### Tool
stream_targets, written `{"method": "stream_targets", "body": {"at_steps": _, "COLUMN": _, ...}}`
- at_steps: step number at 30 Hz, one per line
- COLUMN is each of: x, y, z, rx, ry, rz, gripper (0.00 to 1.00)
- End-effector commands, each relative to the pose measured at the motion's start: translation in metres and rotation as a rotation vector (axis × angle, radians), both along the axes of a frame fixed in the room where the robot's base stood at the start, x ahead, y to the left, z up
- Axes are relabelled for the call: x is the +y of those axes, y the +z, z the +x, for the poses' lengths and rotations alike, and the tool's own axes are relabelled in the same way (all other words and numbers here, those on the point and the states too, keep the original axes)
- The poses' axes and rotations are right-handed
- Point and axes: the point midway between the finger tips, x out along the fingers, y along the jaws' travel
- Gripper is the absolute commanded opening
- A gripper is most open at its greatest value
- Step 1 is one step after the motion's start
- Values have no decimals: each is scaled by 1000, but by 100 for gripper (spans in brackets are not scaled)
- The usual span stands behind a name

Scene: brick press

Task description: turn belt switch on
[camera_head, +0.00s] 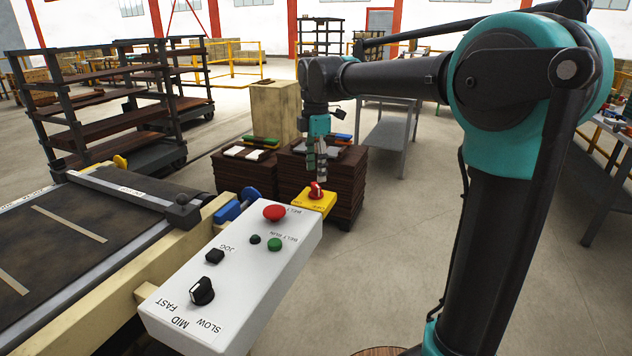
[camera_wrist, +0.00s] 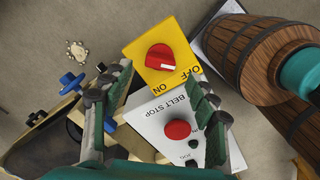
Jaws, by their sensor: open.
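The yellow switch box (camera_head: 322,206) is at the far end of the white control panel. Its red rotary knob (camera_head: 316,190) also shows in the wrist view (camera_wrist: 158,56), with a white mark at its lower right, on the side of the OFF label. The ON label is at the box's lower edge there. My gripper (camera_head: 316,172) points down just above the knob in the head view. In the wrist view my gripper (camera_wrist: 158,78) is open, its fingers on either side of the picture with nothing between them. I cannot tell whether a fingertip touches the knob.
The white control panel (camera_head: 238,272) carries a red belt stop button (camera_head: 274,212), a green button (camera_head: 274,244) and a black speed knob (camera_head: 202,291). The conveyor (camera_head: 80,235) lies left. Brown stacks (camera_head: 335,180) stand behind the box.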

Motion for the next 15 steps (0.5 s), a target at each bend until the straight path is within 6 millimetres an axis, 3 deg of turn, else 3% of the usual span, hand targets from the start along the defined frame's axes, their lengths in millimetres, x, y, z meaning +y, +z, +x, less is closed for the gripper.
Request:
{"method": "stream_targets", "body": {"at_steps": 6, "x": 0, "y": -32, "z": 0, "rx": 0, "ry": 0, "rz": 0, "gripper": 59}}
{"method": "stream_targets", "body": {"at_steps": 15, "x": 0, "y": -44, "z": 0, "rx": 0, "ry": 0, "rz": 0, "gripper": 59}}
